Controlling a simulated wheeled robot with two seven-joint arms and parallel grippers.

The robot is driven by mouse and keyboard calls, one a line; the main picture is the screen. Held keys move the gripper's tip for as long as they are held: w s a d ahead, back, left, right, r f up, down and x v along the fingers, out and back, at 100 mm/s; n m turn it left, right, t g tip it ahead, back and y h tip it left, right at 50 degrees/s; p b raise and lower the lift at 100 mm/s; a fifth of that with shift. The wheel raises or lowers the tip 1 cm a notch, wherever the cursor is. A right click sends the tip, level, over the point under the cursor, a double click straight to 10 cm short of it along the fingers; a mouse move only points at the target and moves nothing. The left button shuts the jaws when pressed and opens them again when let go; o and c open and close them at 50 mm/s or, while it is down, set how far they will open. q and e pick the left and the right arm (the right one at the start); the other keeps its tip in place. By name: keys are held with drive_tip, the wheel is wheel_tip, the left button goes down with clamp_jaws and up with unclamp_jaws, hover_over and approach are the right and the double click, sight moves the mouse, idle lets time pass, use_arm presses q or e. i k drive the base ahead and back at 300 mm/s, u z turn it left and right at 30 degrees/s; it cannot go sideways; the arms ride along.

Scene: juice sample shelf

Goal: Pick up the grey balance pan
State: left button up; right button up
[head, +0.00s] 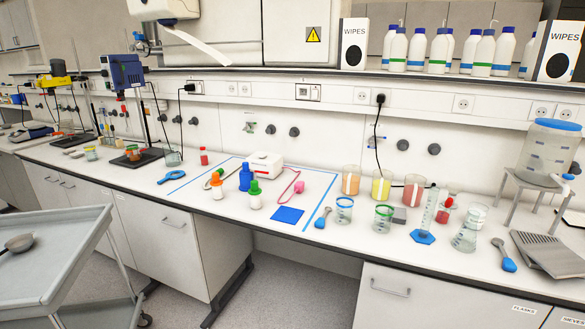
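Neither of my grippers shows in the head view.
The long white bench holds a blue-taped area (178,186) with bottles and a white device (265,163). Beakers of coloured liquid (381,185) and glassware stand to the right. Grey stacked plates (547,252) lie at the far right. Floor shows between cart and bench.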

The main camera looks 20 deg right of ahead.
sight(557, 258)
drive_tip(key=z, duration=1.05)
drive_tip(key=i, duration=1.1)
drive_tip(key=z, duration=0.85)
drive_tip(key=i, duration=0.65)
drive_tip(key=z, duration=0.1)
